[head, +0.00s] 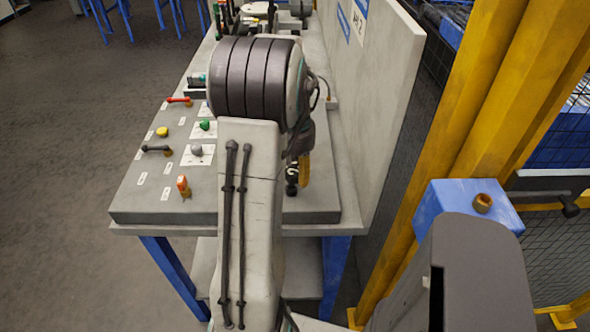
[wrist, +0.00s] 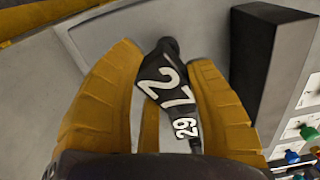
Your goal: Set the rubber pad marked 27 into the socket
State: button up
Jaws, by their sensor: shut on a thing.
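My gripper (head: 304,172) is over the right side of the grey workbench in the head view, its yellow fingers pointing down. In the wrist view the two ribbed yellow fingers of my gripper (wrist: 168,62) are closed around a black rubber pad (wrist: 172,88). The pad shows a large white 27 and a smaller 29. A dark end of what seems to be the pad (head: 291,187) shows beside the fingers in the head view. I cannot make out the socket in either view.
The workbench (head: 140,205) carries a red handle (head: 178,100), a yellow knob (head: 162,131), a green knob (head: 204,125) and other controls left of my arm. A grey upright panel (head: 365,110) borders its right side. A dark block (wrist: 255,60) stands right of the fingers.

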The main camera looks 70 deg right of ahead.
aim_at(295, 188)
jog(key=shift+f+b, duration=0.95)
jog(key=shift+f, duration=0.3)
dwell(0.7)
jog(key=shift+a+f, duration=0.25)
jog(key=shift+f, duration=0.15)
dwell(0.4)
jog(key=shift+o, duration=0.7)
jog(key=shift+s+f+b, duration=0.1)
jog(key=shift+f+b, duration=1)
jog(key=shift+f, duration=0.05)
dwell(0.6)
jog(key=shift+f, duration=0.1)
jog(key=c, duration=0.3)
